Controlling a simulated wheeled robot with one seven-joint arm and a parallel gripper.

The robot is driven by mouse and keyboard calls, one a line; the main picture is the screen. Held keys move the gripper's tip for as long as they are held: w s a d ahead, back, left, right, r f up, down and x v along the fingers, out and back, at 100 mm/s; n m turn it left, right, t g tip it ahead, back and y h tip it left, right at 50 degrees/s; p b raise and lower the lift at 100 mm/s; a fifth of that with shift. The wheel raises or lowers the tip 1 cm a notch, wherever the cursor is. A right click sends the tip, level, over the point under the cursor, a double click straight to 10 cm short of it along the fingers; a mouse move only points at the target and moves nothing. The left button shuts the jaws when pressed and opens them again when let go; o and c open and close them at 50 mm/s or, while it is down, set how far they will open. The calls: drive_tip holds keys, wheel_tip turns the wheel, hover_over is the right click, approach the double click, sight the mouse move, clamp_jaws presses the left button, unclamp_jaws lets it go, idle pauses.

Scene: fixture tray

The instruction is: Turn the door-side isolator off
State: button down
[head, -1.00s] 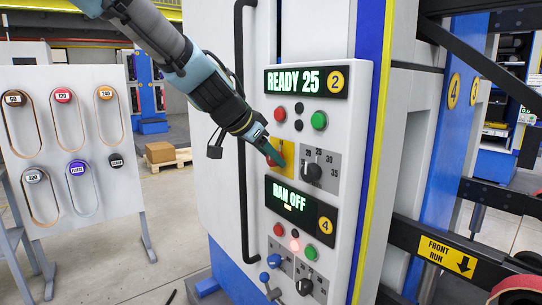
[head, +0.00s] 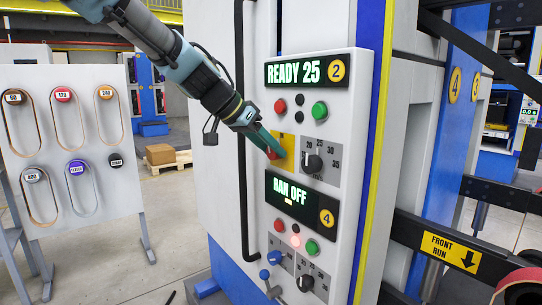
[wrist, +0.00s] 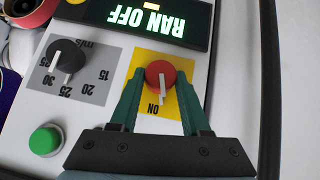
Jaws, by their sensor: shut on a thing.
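A red rotary isolator knob (wrist: 158,72) sits on a yellow plate (wrist: 185,62), upside down in the wrist view. A white mark on the knob points close to the printed ON. My gripper (wrist: 160,82) has its two green fingers shut on the knob, one at each side. In the head view, my gripper (head: 273,147) reaches the yellow plate (head: 288,146) from the upper left, and the fingers partly hide the red knob (head: 272,154). The plate is on the upper panel, below the READY 25 display (head: 296,72). No OFF label on the plate is visible.
A speed dial (head: 313,163) is right of the yellow plate. Red and green buttons (head: 320,110) lie above. A tall dark door handle (head: 241,150) runs close on the left.

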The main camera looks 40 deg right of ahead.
drive_tip(key=n+g, duration=0.1)
drive_tip(key=g+b, duration=0.1)
drive_tip(key=g, duration=0.1)
drive_tip(key=shift+w+f+n, duration=0.2)
drive_tip(key=shift+w+n, duration=0.1)
drive_tip(key=shift+n, duration=0.1)
drive_tip(key=g, duration=0.1)
drive_tip(key=n+g+b, duration=0.1)
drive_tip(key=shift+w+f+n+g, duration=0.1)
drive_tip(key=shift+w+n+g, duration=0.05)
drive_tip(key=shift+n+g, duration=0.15)
drive_tip(key=shift+w+f+n+g+h+b, duration=0.15)
drive_tip(key=shift+n+g+h+b, duration=0.4)
drive_tip(key=shift+n+g, duration=0.55)
drive_tip(key=shift+f+n+g+h+b, duration=0.1)
drive_tip(key=shift+n+g+h+b, duration=0.5)
drive_tip(key=shift+g, duration=0.8)
drive_tip(key=shift+c, duration=1.8)
unclamp_jaws()
drive_tip(key=b+v, duration=0.2)
drive_tip(key=v, duration=0.8)
drive_tip(key=shift+w+a, duration=0.2)
drive_tip(key=shift+w, duration=0.15)
